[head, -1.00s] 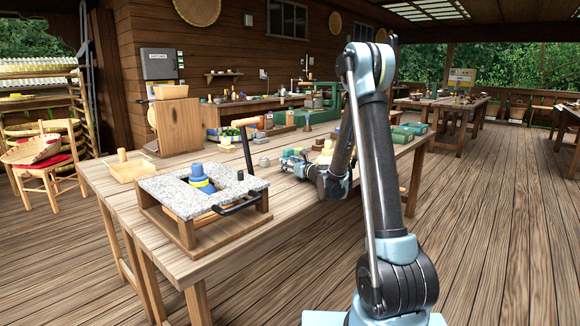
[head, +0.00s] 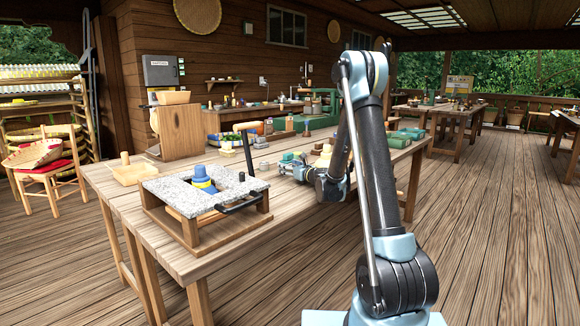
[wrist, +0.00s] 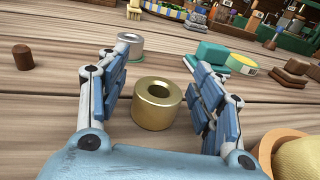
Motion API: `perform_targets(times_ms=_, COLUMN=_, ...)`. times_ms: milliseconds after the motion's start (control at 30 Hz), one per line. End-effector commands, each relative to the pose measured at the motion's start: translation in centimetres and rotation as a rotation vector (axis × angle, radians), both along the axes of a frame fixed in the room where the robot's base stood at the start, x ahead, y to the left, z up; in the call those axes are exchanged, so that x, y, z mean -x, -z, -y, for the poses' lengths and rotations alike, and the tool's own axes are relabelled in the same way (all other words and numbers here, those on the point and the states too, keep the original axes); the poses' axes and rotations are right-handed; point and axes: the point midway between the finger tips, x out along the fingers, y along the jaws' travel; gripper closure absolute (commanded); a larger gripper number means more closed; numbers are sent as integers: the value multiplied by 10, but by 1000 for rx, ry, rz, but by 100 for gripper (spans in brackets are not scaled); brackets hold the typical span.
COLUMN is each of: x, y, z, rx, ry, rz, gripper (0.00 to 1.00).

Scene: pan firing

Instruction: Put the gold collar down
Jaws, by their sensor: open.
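The gold collar (wrist: 157,104) stands upright on the wooden table (wrist: 60,110) in the wrist view, its round hole facing up. My gripper (wrist: 160,88) is open around it, with one blue finger on each side. A gap shows between the collar and each finger. In the head view my gripper (head: 294,165) is low over the table, and I cannot make out the collar there.
A silver ring (wrist: 130,46) stands just beyond my left finger. A brown cylinder (wrist: 22,56) stands far left. A stone-topped stand (head: 172,193) occupies the table's near end.

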Motion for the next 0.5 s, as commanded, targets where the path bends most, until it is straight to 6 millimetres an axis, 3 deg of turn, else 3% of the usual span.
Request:
perform_targets(times_ms=167, x=7, y=-7, z=0, rx=3, ry=-8, rz=-3, gripper=40)
perform_targets(times_ms=500, x=70, y=-23, z=53, rx=4, ry=7, rz=13, gripper=40)
